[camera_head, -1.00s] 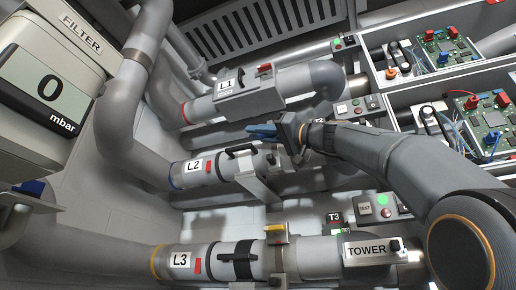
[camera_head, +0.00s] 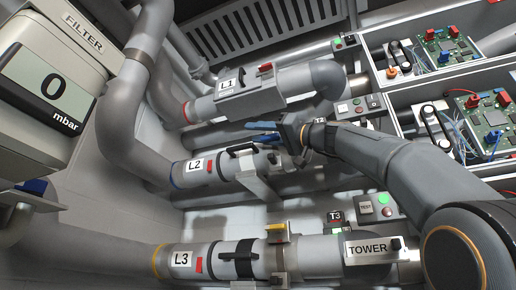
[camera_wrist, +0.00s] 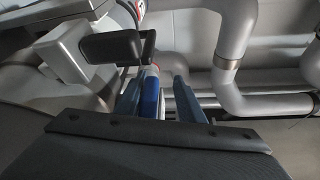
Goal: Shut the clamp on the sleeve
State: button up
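The grey L2 sleeve (camera_head: 222,167) lies across the middle of the head view, with a blue ring at its left end. A black clamp handle (camera_head: 240,149) stands up from its top. My gripper (camera_head: 263,132) is just above and right of this handle, its blue fingers spread and pointing left. In the wrist view my gripper (camera_wrist: 158,92) shows two blue fingers apart, with a blue band between them in the line of sight. The black handle (camera_wrist: 110,46) is at the upper left there, beside the left finger. I cannot tell whether they touch.
Open electronics boxes (camera_head: 440,90) fill the right. The gauge (camera_head: 48,88) reads 0 mbar.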

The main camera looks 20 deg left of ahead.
jog(key=b+v, duration=0.5)
jog(key=v, duration=0.1)
jog(key=shift+d+f, duration=0.25)
jog(key=shift+s+d+f+b, duration=0.15)
jog(key=shift+d+b, duration=0.2)
jog(key=shift+d, duration=0.25)
jog(key=b, duration=0.6)
send_near(268, 135)
jog(key=shift+w+v, duration=0.15)
jog(key=shift+v, duration=0.6)
jog(key=shift+w+v, duration=0.1)
jog(key=shift+v, duration=0.7)
jog(key=shift+d, duration=0.1)
